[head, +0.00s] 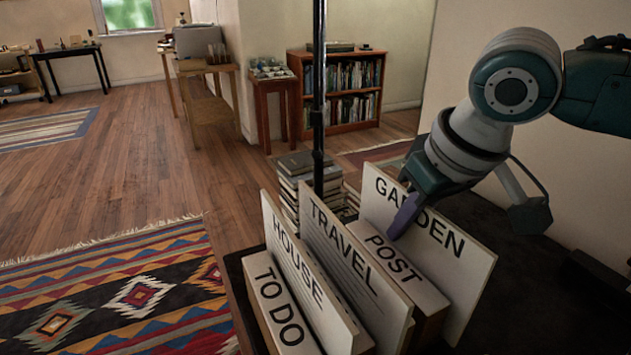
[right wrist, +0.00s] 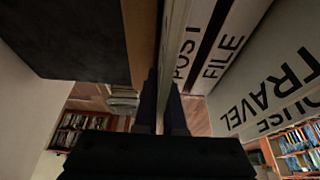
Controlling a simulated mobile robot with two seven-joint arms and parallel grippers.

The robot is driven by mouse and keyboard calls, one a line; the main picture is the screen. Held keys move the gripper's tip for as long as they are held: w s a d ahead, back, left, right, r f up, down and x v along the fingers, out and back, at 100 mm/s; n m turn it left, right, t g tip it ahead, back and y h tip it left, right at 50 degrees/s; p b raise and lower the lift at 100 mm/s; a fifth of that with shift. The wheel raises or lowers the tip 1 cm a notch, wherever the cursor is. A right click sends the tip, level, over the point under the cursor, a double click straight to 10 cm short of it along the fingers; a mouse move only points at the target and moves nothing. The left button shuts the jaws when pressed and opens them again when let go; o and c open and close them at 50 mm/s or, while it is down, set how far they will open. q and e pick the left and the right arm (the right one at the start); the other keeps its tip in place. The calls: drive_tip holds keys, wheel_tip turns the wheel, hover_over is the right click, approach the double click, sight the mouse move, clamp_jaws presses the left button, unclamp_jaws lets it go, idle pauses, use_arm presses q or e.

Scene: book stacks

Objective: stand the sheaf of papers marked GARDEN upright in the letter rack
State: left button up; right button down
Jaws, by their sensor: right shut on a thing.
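The GARDEN sheaf (head: 432,240) is a stiff white board-like sheaf, standing nearly upright and leaning slightly, just behind the POST panel of the letter rack (head: 272,312). Its lower part is hidden by that panel, so I cannot tell whether its bottom edge rests in the rack. My right gripper (head: 405,215) is shut on the sheaf's upper left edge, with one dark finger across its front face. In the right wrist view the fingers (right wrist: 172,115) point in beside the POST panel. My left gripper is not in view.
The HOUSE sheaf (head: 297,262) and TRAVEL sheaf (head: 350,265) stand tilted in the rack. The wrist view also shows a FILE panel (right wrist: 228,45). Stacked books (head: 296,165) and a thin black pole (head: 318,90) stand behind the rack. A pale wall (head: 590,190) is close on the right.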

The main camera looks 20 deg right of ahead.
drive_tip(key=c, duration=0.9)
unclamp_jaws()
drive_tip(key=p+v, duration=0.3)
drive_tip(key=v, duration=0.7)
